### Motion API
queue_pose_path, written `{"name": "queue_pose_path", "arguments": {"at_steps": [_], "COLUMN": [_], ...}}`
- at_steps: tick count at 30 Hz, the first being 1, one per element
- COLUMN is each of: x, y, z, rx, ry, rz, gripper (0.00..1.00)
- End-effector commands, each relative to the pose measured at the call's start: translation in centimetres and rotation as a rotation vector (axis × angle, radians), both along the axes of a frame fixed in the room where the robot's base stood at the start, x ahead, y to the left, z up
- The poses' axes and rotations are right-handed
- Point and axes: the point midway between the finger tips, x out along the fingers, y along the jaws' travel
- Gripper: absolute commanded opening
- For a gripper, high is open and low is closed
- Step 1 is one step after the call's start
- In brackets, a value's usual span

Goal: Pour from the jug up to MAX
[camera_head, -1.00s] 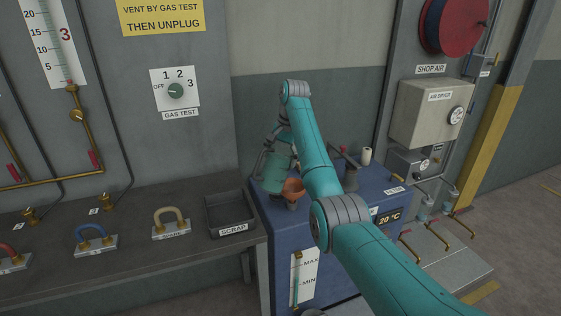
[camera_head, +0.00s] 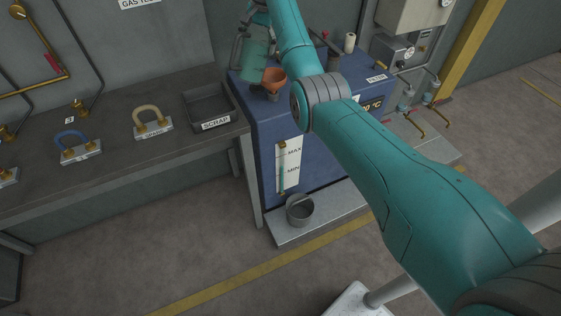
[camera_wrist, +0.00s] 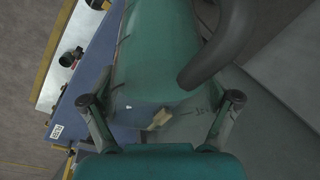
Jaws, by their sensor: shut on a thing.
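The green, see-through jug (camera_head: 254,60) is at the top of the head view, over the blue cabinet (camera_head: 262,118). It leans a little beside the orange funnel (camera_head: 274,75); I cannot make out a stream between them. My gripper (camera_wrist: 162,98) is shut on the jug, which fills the middle of the wrist view (camera_wrist: 158,50), its dark handle at right. The gauge (camera_head: 289,165) on the cabinet's front carries MAX above MIN. The teal column in its tube seems to end near MIN, well below MAX.
A grey pot (camera_head: 300,210) stands on the ledge below the gauge. The scrap tray (camera_head: 191,97) and padlock-shaped pieces sit on the left bench (camera_head: 100,180). A white cylinder (camera_head: 350,42) stands on the cabinet's top. Open floor lies in front.

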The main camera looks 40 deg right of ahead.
Motion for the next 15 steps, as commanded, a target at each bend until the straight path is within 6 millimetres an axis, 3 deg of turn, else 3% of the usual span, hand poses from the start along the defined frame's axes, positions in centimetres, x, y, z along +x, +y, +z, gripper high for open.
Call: {"name": "queue_pose_path", "arguments": {"at_steps": [15], "x": [0.04], "y": [-0.03], "z": [-0.18], "rx": [0.015], "ry": [0.000], "rz": [0.001], "gripper": [0.18]}}
